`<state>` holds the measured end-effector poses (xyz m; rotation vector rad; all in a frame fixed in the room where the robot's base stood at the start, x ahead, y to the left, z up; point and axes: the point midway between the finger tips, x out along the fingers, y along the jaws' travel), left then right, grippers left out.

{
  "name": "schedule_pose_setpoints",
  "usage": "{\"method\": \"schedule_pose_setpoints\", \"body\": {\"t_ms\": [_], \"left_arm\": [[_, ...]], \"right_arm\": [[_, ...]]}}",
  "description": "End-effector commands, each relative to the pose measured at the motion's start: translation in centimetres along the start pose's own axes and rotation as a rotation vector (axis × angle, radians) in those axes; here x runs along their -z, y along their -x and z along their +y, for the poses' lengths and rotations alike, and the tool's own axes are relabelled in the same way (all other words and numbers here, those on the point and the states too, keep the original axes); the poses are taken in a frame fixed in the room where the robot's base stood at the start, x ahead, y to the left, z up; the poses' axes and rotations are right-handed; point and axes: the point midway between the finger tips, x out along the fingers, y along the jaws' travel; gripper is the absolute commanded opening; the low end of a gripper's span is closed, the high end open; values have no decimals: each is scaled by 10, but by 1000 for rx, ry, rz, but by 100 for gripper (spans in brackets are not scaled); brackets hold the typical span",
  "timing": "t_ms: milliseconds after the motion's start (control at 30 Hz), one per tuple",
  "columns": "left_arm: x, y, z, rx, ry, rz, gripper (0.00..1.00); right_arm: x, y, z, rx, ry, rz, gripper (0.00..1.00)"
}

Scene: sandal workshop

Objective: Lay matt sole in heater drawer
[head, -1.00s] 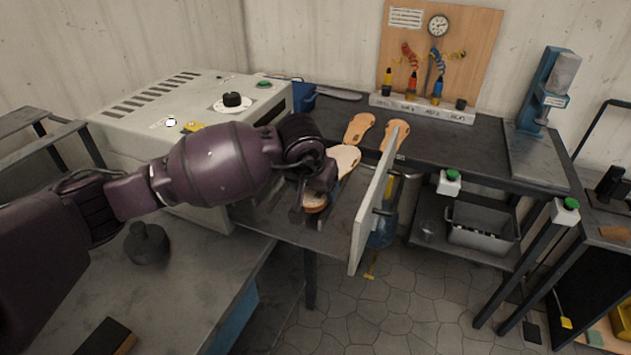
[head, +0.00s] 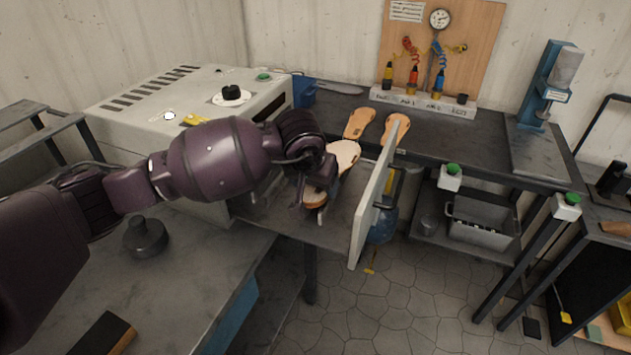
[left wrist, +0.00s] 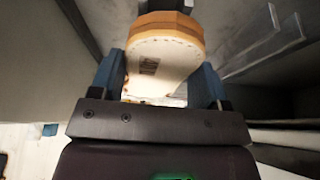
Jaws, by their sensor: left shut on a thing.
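My left gripper (head: 316,190) is shut on a pale sole (head: 343,155) with a tan edge. The gripper is over the open heater drawer (head: 345,212), between the heater (head: 180,112) and the drawer's white front panel (head: 373,200). In the left wrist view, the sole (left wrist: 163,58) sits between the two blue fingers, its rounded end facing the camera and a dark stamp on its face. Pale metal strips of the drawer (left wrist: 262,42) show beside it. I cannot tell whether the sole touches the drawer. My right gripper is not in view.
Two tan soles, one left (head: 359,123) and one right (head: 396,129), lie on the dark bench (head: 460,140) behind the drawer. A black round weight-like object (head: 145,237) stands on the grey table (head: 190,280) at left. A blue press (head: 548,90) stands at the far right.

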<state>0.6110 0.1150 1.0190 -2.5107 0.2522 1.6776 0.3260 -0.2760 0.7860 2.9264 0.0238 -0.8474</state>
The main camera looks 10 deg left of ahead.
Motion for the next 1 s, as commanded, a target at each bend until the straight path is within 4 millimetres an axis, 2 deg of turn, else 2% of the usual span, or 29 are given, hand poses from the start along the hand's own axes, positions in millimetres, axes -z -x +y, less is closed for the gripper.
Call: {"method": "schedule_pose_setpoints", "body": {"t_ms": [467, 800, 833, 1000], "left_arm": [[-1, -4, 0, 0, 0, 1, 43], [-1, -4, 0, -1, 0, 1, 43], [-1, -4, 0, -1, 0, 1, 74], [-2, -4, 0, -1, 0, 1, 99]], "right_arm": [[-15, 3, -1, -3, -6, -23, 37], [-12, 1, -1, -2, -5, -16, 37], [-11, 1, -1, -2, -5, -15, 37], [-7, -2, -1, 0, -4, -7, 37]]}}
